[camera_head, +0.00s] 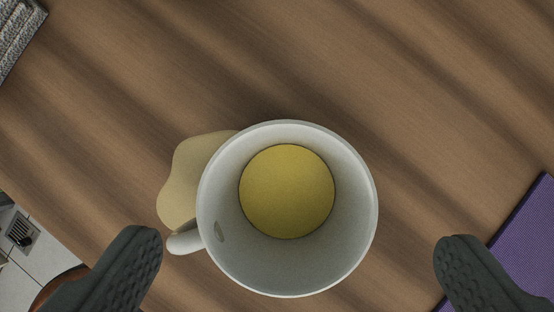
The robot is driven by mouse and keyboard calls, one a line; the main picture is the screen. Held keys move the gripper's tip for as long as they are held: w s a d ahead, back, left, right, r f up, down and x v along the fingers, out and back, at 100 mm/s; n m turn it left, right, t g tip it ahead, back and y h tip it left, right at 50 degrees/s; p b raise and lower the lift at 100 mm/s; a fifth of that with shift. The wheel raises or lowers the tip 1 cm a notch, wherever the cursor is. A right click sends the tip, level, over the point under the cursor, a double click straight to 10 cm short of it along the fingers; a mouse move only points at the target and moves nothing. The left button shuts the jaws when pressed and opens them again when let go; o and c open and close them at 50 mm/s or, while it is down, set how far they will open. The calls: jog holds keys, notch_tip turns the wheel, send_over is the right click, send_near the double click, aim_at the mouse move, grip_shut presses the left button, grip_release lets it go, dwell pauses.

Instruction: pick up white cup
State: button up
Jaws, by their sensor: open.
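A white cup (212,250) stands upright on the wooden surface, seen from above, with a yellow disc-like area (287,192) at the bottom inside it. Its handle (186,242) points to the lower left. My gripper (299,250) is open, with one dark finger at the lower left and the other at the lower right. The cup lies between and slightly ahead of the fingertips in the picture, and neither finger appears to touch it. How high the fingers are above the cup I cannot tell.
A tan, irregular flat patch (188,179) lies beside the cup on its left. A purple item (525,245) lies at the right edge. A grey textured item (15,30) is in the top left corner. The wooden surface (400,70) is clear above the cup. Its edge shows at lower left.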

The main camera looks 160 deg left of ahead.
aim_at(288, 153)
jog(key=shift+a+x, duration=0.2)
jog(key=shift+x, duration=3.05)
jog(key=shift+s, duration=0.15)
jog(key=c, duration=1.2)
jog(key=shift+r, duration=0.2)
